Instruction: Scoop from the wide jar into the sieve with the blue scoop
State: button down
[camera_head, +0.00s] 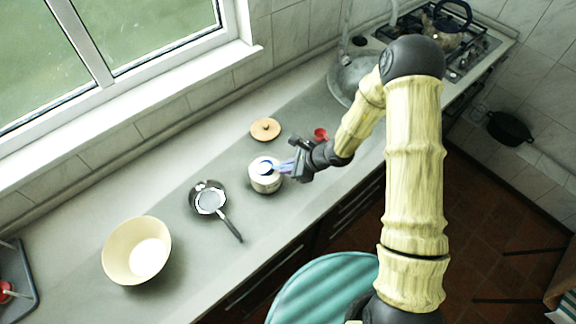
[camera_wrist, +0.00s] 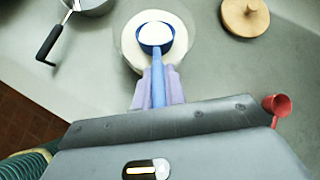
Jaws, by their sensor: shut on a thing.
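The wide jar (camera_head: 265,184) is pale with a white top and stands on the counter; its rim also shows in the wrist view (camera_wrist: 133,58). My gripper (camera_head: 288,166) is shut on the handle of the blue scoop (camera_wrist: 157,88). The scoop's bowl is over the jar's mouth, and white contents show inside its blue rim. I cannot tell whether the bowl is inside the jar or just above it. The sieve (camera_head: 198,190) looks like a dark-rimmed pan with a pale middle and a black handle, left of the jar; part of it shows in the wrist view (camera_wrist: 92,8).
A wooden lid (camera_head: 265,129) with a knob lies behind the jar. A small red scoop (camera_head: 321,134) lies to the right, near my gripper. A large cream bowl (camera_head: 137,250) stands left of the sieve. The counter between the jar and the sieve is clear.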

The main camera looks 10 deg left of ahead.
jog(key=shift+y, duration=0.7)
jog(key=shift+s+d+r+p, duration=0.1)
jog(key=shift+d+r+p, duration=0.25)
jog(key=shift+r+p, duration=0.45)
jog(key=shift+w+d+r+p, duration=0.1)
jog(key=shift+d+r+p, duration=0.2)
jog(key=shift+r+p, duration=0.45)
jog(key=shift+s+d+r+p, duration=0.1)
jog(key=shift+d+r+p, duration=0.25)
jog(key=shift+r+p, duration=0.45)
jog(key=shift+r+t+b, duration=0.2)
jog(key=shift+t+b, duration=0.1)
jog(key=shift+b, duration=0.3)
jog(key=shift+d+r+y+b, duration=0.2)
jog(key=shift+r+y+b, duration=0.65)
jog(key=shift+r+y, duration=0.65)
jog(key=shift+r, duration=0.1)
jog(key=d+f+m+t+h+b, duration=0.1)
jog(key=d+f, duration=0.3)
jog(key=d, duration=0.6)
jog(key=d+f+m+t+h+b, duration=0.1)
jog(key=d+f+m+t+b, duration=0.1)
jog(key=d, duration=0.9)
notch_tip(320, 180, down, 4)
jog(key=shift+r+m+t, duration=0.2)
jog(key=shift+m+t, duration=0.7)
jog(key=shift+t, duration=0.1)
